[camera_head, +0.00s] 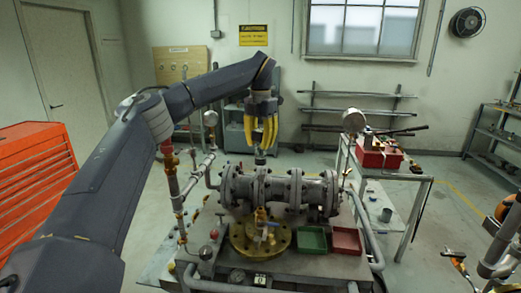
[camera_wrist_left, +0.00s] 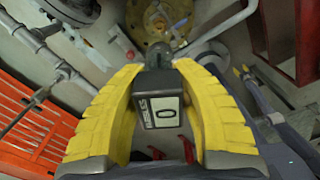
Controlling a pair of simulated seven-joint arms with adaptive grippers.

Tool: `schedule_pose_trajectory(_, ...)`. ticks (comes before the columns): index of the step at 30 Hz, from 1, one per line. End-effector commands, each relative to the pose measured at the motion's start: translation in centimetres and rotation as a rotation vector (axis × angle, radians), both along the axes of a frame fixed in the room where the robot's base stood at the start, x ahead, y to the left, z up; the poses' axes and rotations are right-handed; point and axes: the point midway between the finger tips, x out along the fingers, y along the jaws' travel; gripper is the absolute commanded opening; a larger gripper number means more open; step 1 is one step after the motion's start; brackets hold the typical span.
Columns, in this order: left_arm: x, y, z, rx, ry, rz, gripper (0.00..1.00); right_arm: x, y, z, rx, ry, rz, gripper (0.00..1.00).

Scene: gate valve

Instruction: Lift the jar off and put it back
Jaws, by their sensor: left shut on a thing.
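My left gripper (camera_head: 261,146) has yellow fingers pointing down and hangs above the flanged grey valve body (camera_head: 285,190). It is shut on a small grey piece (camera_head: 260,155) that sticks out below the fingertips, clear of the valve. In the left wrist view a dark grey rounded piece (camera_wrist_left: 157,54) shows at the fingertips. A dark box with a "0" readout (camera_wrist_left: 160,110) shows between the fingers; I cannot tell if it is part of the held piece. I cannot clearly make out which thing is the jar. My right gripper is not in view.
A brass flange (camera_head: 244,241) stands before the valve. Green (camera_head: 311,240) and red (camera_head: 347,241) trays lie to its right. Gauges and pipes rise left of it. A side table (camera_head: 395,174) with a red box (camera_head: 380,155) stands right; a red tool chest (camera_head: 35,160) stands left.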

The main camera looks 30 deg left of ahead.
Motion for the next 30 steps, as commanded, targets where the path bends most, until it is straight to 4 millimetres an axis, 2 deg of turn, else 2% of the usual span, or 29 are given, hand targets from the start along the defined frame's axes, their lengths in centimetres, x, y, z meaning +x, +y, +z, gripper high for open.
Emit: schedule_pose_trajectory(30, 0.0, 0.0, 3.4, 0.000, -0.001, 0.000, 0.00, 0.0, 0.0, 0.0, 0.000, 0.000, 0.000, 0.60)
